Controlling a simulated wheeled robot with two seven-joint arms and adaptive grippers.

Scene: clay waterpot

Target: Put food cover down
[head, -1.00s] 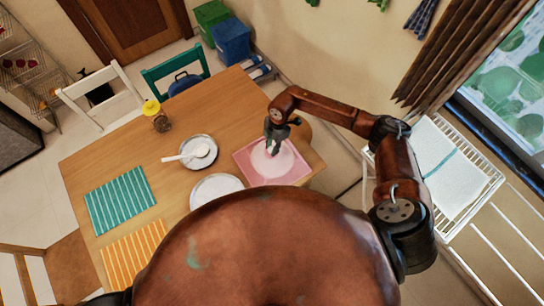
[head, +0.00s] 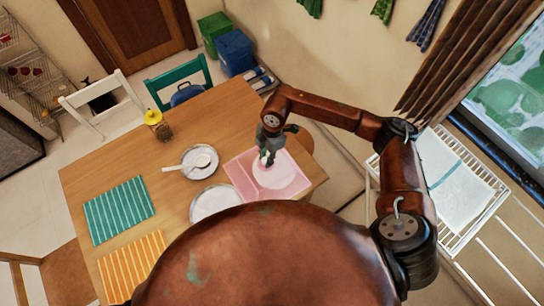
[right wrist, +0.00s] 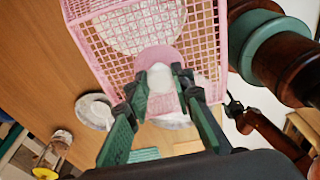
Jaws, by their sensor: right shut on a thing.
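The pink mesh food cover (head: 294,190) is at the right end of the wooden table (head: 110,160). My right gripper (head: 267,158) is at its far side in the head view and is shut on it. In the right wrist view, the pink grid of the cover (right wrist: 88,35) fills the top, and my right gripper's green-padded fingers (right wrist: 160,92) sit on either side of a pink and whitish part of it. A pale round shape shows through the mesh. I cannot tell whether the cover's rim touches the table. My left gripper is not in view.
A teal striped mat (head: 118,208), an orange striped mat (head: 133,262) and a yellow-topped jar (head: 154,118) are farther left.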

